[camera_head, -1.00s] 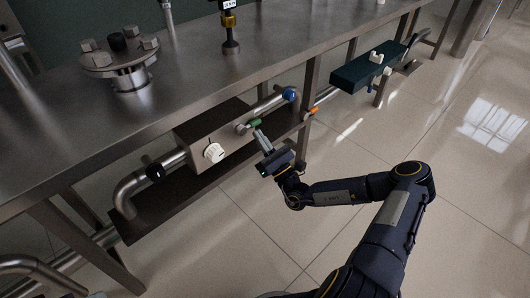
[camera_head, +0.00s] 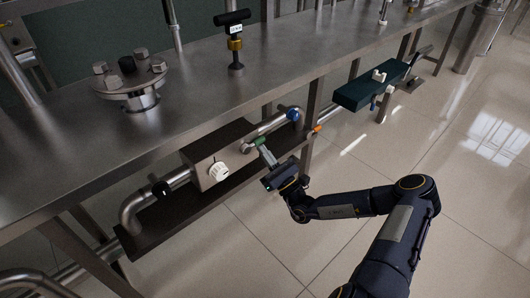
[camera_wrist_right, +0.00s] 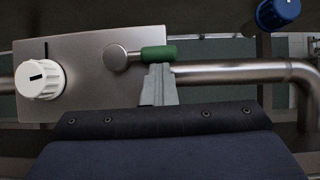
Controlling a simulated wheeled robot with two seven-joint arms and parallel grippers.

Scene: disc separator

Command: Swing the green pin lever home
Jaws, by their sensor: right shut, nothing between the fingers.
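The green pin lever (camera_head: 259,141) sticks out from a round metal hub on the front of a grey metal box (camera_head: 218,150) below the bench top. In the right wrist view the lever's green grip (camera_wrist_right: 159,53) lies about level and points right from the hub (camera_wrist_right: 116,58). My right gripper (camera_head: 262,148) is shut and empty. Its fingertips (camera_wrist_right: 159,69) are at the underside of the green grip; I cannot tell whether they touch it. My left gripper is out of view.
A white knob (camera_head: 217,171) sits on the box left of the lever. A blue knob (camera_head: 293,114) and an orange part (camera_head: 316,128) are right of it along the pipe. The steel bench top (camera_head: 190,100) overhangs the box. The floor at front right is clear.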

